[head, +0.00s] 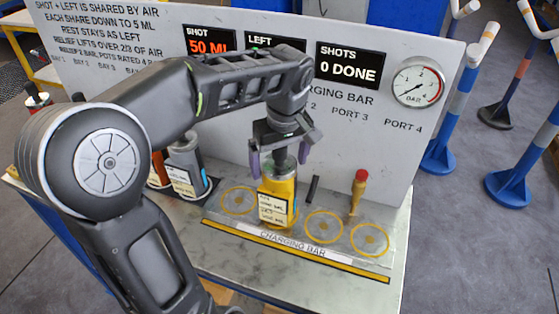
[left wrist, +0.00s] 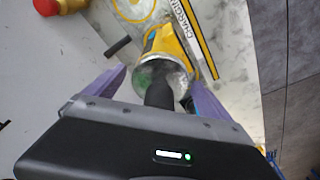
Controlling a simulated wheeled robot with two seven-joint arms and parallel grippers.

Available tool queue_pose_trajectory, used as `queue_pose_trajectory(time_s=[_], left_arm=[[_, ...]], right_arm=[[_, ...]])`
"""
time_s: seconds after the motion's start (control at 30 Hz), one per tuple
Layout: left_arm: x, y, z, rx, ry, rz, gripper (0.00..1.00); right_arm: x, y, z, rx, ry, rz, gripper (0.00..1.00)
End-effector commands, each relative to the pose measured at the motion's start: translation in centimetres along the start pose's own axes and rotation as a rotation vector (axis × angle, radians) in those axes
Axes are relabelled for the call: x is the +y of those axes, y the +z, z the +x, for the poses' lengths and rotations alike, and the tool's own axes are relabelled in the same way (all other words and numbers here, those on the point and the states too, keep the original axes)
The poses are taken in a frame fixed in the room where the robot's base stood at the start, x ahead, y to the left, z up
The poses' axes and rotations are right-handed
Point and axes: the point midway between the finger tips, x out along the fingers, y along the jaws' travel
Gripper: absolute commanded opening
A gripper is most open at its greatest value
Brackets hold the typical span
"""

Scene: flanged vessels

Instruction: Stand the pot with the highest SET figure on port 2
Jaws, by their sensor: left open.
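A yellow pot (head: 279,190) with a grey metal top and a white label stands upright on the second ring from the left of the charging bar (head: 292,243). Its label figures are too small to read surely. My left gripper (head: 279,168) is open above it, its purple fingers on either side of the pot's top. The left wrist view shows the yellow pot (left wrist: 166,45) beyond the open fingers (left wrist: 158,72). A grey pot (head: 187,160) with a label stands left of the bar, beside a partly hidden orange pot (head: 158,168). My right gripper is out of view.
Bare port rings (head: 323,227) lie on both sides of the yellow pot. A red-topped handle (head: 359,190) and a short black peg (head: 313,188) stand behind them. The sign panel (head: 240,95) rises behind, with a gauge (head: 418,82). Blue posts (head: 440,140) stand at right.

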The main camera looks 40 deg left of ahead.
Motion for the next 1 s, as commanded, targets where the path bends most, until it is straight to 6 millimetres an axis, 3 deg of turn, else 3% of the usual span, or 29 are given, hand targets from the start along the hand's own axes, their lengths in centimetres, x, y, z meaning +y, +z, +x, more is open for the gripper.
queue_pose_trajectory(time_s=[0.33,0.43,1.0], left_arm=[[0.1,0.0,-5.1,0.003,0.005,-0.001,0.94],[0.1,-0.1,-6.8,0.001,0.003,0.0,0.94],[0.0,0.0,-7.5,0.0,0.001,0.0,0.94]], right_arm=[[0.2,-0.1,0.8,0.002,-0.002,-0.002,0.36],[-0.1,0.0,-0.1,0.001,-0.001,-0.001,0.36],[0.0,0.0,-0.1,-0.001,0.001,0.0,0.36]])
